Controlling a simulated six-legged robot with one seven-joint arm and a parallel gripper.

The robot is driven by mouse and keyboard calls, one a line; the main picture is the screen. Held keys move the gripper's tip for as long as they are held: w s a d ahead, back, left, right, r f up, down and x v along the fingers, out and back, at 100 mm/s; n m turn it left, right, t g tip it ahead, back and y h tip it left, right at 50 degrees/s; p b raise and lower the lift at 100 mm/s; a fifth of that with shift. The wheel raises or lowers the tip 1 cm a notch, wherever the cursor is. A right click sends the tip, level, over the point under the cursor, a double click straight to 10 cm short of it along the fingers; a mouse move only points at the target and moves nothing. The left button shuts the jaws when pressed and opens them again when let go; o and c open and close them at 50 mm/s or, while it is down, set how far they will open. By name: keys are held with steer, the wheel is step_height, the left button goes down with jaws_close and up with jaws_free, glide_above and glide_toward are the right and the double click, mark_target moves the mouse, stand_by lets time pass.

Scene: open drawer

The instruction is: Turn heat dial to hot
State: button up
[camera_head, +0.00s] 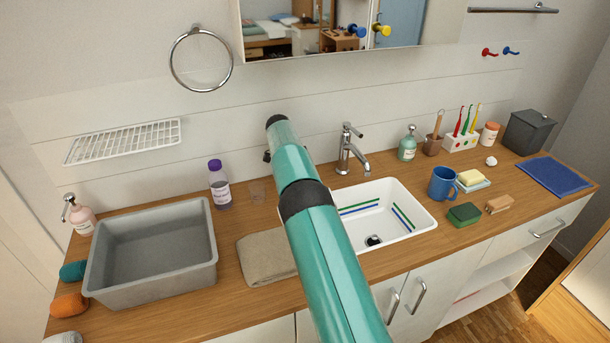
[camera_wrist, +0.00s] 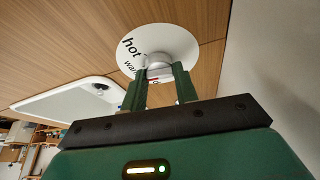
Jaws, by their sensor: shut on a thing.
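The heat dial is a round white disc (camera_wrist: 176,38) in the wrist view, with "hot" printed at its left edge and part of another word, seemingly "warm", below it. A pale knob (camera_wrist: 160,67) stands at its centre. My gripper (camera_wrist: 160,73) has its two green fingers on either side of the knob and is shut on it. A small red mark shows by the fingers; which word the knob points at is not clear. In the head view my teal arm reaches over the counter towards the wall, and the dial and fingers are hidden.
The wooden counter holds a white sink (camera_head: 411,232) with a chrome tap (camera_head: 350,150) right of my arm. A grey basin (camera_head: 150,255), a purple-capped bottle (camera_head: 219,188) and a folded towel (camera_head: 262,258) are left. A blue mug (camera_head: 441,184) stands right of the sink.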

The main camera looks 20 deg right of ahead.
steer(key=shift+f+m, duration=0.1)
steer(key=shift+m, duration=0.5)
steer(key=shift+m+g, duration=0.3)
steer(key=o, duration=1)
steer(key=shift+c, duration=0.2)
